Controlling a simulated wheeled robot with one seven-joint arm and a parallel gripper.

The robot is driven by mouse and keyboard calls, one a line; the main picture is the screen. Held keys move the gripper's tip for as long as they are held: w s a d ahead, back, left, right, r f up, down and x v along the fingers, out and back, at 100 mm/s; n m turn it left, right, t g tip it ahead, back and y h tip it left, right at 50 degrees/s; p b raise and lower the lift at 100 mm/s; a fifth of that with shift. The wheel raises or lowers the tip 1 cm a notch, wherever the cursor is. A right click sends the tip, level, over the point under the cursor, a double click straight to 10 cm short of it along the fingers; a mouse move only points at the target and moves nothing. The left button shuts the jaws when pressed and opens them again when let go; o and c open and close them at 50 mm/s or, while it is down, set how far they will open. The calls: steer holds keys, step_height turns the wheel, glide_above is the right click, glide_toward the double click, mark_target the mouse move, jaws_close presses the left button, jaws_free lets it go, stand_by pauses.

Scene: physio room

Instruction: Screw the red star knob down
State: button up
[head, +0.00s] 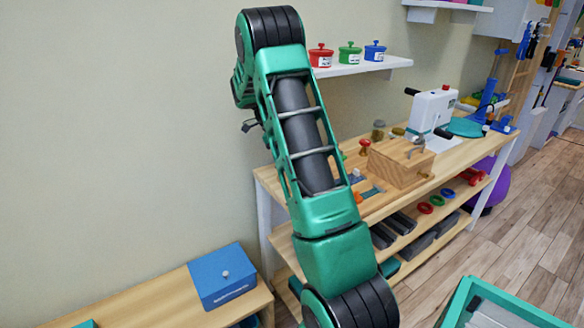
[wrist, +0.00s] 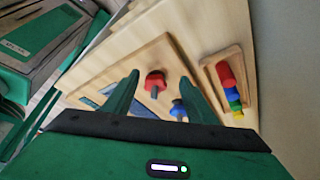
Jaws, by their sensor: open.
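In the wrist view a small red knob (wrist: 155,79), lobed in outline, stands on a grey stem over a wooden board (wrist: 171,47). My gripper (wrist: 159,77) is open, with one green finger to the left of the knob and one to the right in the picture. I see no contact between the fingers and the knob. A blue knob-like piece (wrist: 178,107) shows lower down, close to the right finger. The threads and the lower end of the stem are not clear. In the head view my arm stands in front of the bench, and my gripper does not show.
A wooden tray (wrist: 207,65) with red, blue, green and yellow pieces lies right of the board. In the head view a wooden box (head: 400,165) and a white device (head: 432,112) stand on the bench. A shelf (head: 365,66) with three coloured pots hangs above.

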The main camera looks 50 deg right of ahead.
steer(key=w+a, duration=0.6)
steer(key=w, duration=0.1)
steer(key=shift+w, duration=0.4)
steer(key=shift+c, duration=0.2)
